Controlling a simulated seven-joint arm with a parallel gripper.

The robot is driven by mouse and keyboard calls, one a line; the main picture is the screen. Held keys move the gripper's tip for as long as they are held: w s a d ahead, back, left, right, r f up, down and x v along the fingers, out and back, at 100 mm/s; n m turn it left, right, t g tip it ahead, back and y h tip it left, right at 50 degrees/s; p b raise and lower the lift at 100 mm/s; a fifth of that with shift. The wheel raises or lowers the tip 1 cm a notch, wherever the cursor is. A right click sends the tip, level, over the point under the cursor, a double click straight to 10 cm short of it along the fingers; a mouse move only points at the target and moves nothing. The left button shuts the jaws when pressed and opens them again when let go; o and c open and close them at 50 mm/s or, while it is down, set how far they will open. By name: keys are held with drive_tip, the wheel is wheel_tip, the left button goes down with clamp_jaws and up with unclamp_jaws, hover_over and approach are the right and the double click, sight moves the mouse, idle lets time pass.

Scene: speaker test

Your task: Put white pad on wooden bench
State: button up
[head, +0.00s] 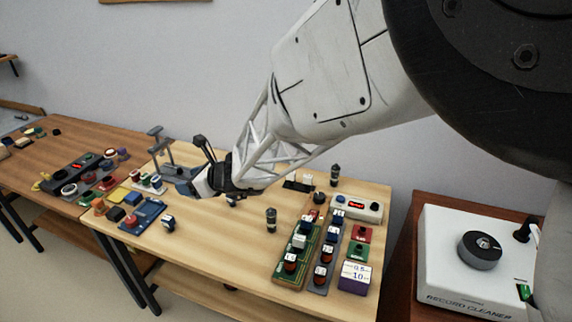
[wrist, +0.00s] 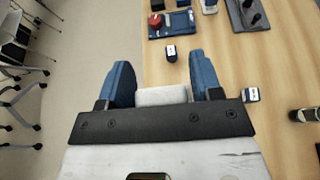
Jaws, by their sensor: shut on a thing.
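My gripper (head: 187,188) is over the left part of the wooden bench (head: 222,240) in the head view, its blue fingertips pointing left. In the wrist view, the blue fingers of my gripper (wrist: 160,68) stand on both sides of a pale white pad (wrist: 162,96) and are shut on it. Only the pad's front part shows there; the rest is hidden behind the dark gripper plate. In the head view I cannot clearly make out the pad. The bench top (wrist: 228,75) fills the right of the wrist view, with grey floor at its left.
A small dark block with a white top (head: 168,222) lies near the front edge. A dark cylinder (head: 271,220) stands mid-bench. Button panels (head: 297,255) crowd the right, coloured parts and a grey stand (head: 157,141) the left. A white record cleaner (head: 445,268) stands further right.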

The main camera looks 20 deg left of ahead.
wheel_tip(320, 180, down, 17)
drive_tip(key=shift+d+r, duration=0.1)
idle(0.3)
hover_over(192, 213)
drive_tip(key=shift+s+f, duration=0.1)
drive_tip(key=shift+f, duration=0.65)
drive_tip(key=shift+d+f, duration=0.1)
drive_tip(key=shift+f, duration=0.05)
drive_tip(key=shift+f, duration=1.6)
drive_tip(key=shift+f, duration=0.15)
drive_tip(key=o, duration=0.9)
